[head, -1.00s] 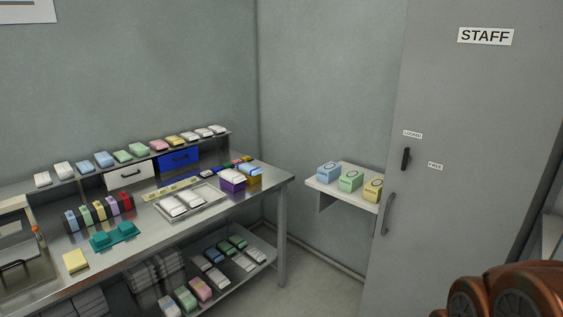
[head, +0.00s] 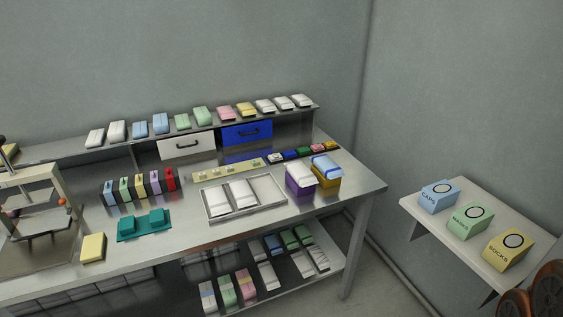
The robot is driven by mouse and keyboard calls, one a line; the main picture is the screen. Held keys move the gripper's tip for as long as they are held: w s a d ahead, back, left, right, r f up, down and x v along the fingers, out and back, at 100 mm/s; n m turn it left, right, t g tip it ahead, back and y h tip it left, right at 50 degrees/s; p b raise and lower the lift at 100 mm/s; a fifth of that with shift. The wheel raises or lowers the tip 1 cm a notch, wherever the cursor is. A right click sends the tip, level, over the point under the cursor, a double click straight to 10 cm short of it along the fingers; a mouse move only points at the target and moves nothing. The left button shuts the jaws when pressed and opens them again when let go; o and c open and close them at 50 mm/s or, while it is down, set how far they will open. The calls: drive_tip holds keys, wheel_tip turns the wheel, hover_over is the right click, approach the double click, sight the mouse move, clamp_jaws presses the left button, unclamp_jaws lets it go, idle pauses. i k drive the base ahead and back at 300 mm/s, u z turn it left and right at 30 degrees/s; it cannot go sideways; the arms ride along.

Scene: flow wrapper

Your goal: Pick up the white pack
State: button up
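White packs show in several places in the head view. At the left of the raised shelf (head: 68,153) are two white packs, one (head: 95,138) beside the other (head: 117,131). More white packs (head: 283,104) lie at that shelf's right end. White packs (head: 242,194) lie side by side in a metal tray (head: 248,217) on the table. Another white pack (head: 300,174) sits on top of a purple box (head: 299,193). White packs (head: 268,276) also lie on the lower shelf. I cannot tell which one the task means. My gripper is not in view.
A steel table (head: 345,192) carries a teal holder (head: 144,226), a yellow pack (head: 93,247) and a row of coloured packs (head: 140,187). A wall shelf (head: 432,228) at right holds boxes marked CAPS, MASKS and SOCKS. My copper-coloured arm part shows at bottom right.

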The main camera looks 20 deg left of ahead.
sight(304, 177)
drive_tip(key=u, duration=0.75)
drive_tip(key=i, duration=0.8)
drive_tip(key=u, duration=1.1)
drive_tip(key=i, duration=0.3)
drive_tip(key=u, duration=0.25)
